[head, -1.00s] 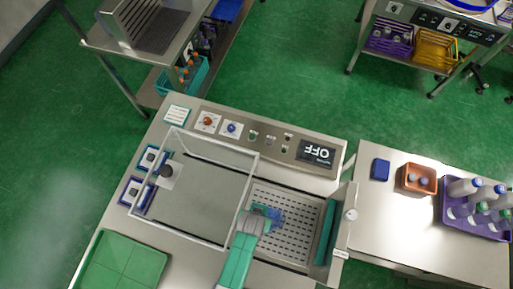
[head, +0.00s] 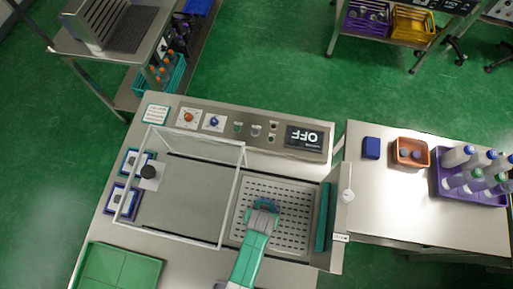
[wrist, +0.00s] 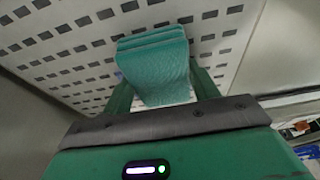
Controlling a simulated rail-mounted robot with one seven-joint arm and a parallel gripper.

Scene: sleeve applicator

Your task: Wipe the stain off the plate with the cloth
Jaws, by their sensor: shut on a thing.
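The perforated light metal plate (head: 290,225) lies in the right-hand bay of the machine. My gripper (head: 264,208) is over the plate's left-middle part in the head view. It is shut on a folded teal cloth (wrist: 155,68), which stands out between the fingers against the plate (wrist: 70,50) in the wrist view. A small bluish patch shows at the gripper's tip in the head view; I cannot tell if it is cloth or stain. No clear stain shows on the uncovered plate, and the area under the cloth is hidden.
A clear framed cover (head: 185,185) stands left of the plate. A raised end panel with a teal pad (head: 323,218) borders the right. The control strip with an OFF display (head: 304,138) lies behind. A green tray (head: 118,268) is at front left, and bottles (head: 470,170) stand far right.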

